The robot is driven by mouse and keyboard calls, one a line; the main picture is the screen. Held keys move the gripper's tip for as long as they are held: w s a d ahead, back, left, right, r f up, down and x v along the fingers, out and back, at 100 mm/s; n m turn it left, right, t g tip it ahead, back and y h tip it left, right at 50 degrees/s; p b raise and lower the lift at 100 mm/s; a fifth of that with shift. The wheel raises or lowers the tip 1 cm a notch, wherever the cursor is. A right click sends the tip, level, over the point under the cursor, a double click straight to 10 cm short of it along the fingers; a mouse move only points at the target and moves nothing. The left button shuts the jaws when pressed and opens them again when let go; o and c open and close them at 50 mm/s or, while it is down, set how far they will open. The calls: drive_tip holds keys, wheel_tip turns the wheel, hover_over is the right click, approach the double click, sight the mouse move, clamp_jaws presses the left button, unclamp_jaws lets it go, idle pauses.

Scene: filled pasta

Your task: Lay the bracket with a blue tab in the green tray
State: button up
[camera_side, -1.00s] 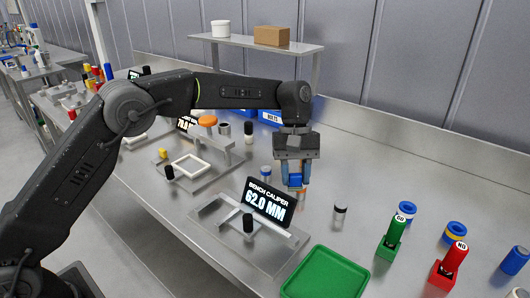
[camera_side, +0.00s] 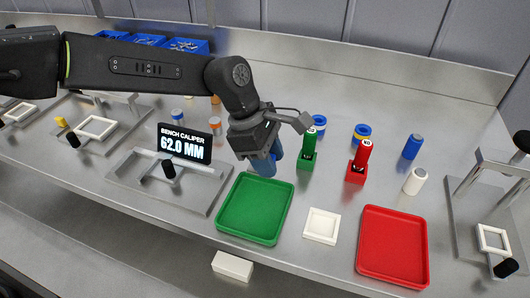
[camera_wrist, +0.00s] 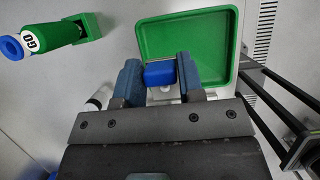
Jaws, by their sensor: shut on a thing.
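My gripper (camera_side: 264,164) has blue fingers and points down just behind the far edge of the green tray (camera_side: 222,220) in the side view. In the wrist view my gripper (camera_wrist: 160,74) is shut on the blue tab (camera_wrist: 160,73) of the bracket, which sits between the two fingers. A pale part of the bracket (camera_wrist: 166,94) shows below the tab; the rest is hidden by the fingers and wrist. The green tray also shows in the wrist view (camera_wrist: 190,28), empty where visible, beyond the fingertips. In the side view the bracket is hidden behind the fingers.
A green GO gauge (camera_side: 308,158) stands right of my gripper, with a red NO gauge (camera_side: 356,170) beyond. A white square (camera_side: 322,225) and a red tray (camera_side: 394,247) lie right of the green tray. The bench caliper (camera_side: 165,180) with its display stands left.

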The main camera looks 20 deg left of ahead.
drive_tip(key=shift+f, duration=3.25)
drive_tip(key=shift+f, duration=0.3)
drive_tip(key=shift+f, duration=0.25)
drive_tip(key=o, duration=1.1)
drive_tip(key=shift+c, duration=0.2)
drive_tip(key=shift+w+r, duration=0.1)
